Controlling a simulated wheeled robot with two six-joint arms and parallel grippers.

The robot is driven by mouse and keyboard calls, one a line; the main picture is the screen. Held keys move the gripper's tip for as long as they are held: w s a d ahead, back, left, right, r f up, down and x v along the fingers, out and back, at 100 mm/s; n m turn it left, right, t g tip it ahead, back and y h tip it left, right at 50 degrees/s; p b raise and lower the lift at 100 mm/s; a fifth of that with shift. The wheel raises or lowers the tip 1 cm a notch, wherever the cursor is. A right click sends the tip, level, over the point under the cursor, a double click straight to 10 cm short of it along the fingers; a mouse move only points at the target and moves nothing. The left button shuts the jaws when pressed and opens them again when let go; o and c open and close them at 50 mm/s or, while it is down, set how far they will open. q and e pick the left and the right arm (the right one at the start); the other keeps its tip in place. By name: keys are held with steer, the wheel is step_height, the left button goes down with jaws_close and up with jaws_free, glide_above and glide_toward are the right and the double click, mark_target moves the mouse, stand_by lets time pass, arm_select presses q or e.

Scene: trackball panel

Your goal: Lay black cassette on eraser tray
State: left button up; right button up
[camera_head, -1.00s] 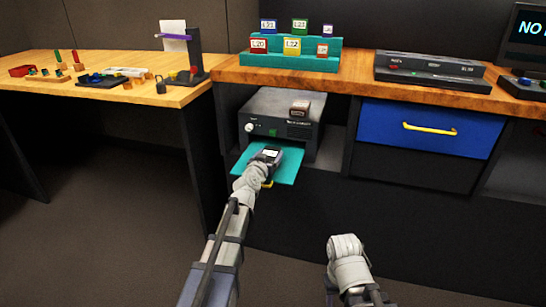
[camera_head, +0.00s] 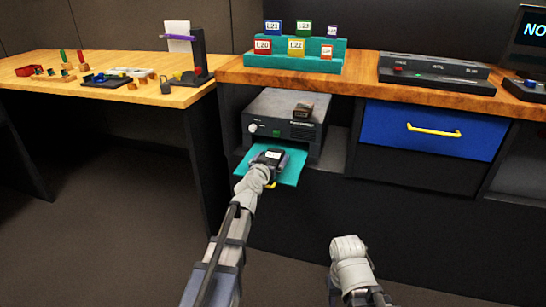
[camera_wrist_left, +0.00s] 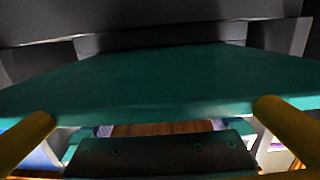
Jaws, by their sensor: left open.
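The teal tray (camera_head: 288,177) juts out from the front of the dark eraser box (camera_head: 262,107), and its broad teal face also fills the left wrist view (camera_wrist_left: 160,85). My left gripper (camera_head: 268,160) is open at the front part of the tray, with a dark, white-labelled shape there that I cannot clearly part from the hand. A yellow piece shows just below the tray's front edge, and two yellow rods show in the left wrist view. A small dark block (camera_head: 303,111) lies on top of the box; I cannot tell whether it is the black cassette. My right gripper is not visible, only its arm.
A blue drawer (camera_head: 385,122) with a yellow handle is right of the box. Above, the wooden counter (camera_head: 350,80) bears a teal stepped rack (camera_head: 321,64) of labelled blocks and a grey console (camera_head: 435,80). The left desk (camera_head: 185,97) holds small parts. Floor in front is open.

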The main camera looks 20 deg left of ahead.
arm_select(q)
steer(key=s+r+p, duration=0.1)
steer(key=s, duration=1)
steer(key=shift+a+r, duration=0.2)
steer(key=shift+r, duration=0.1)
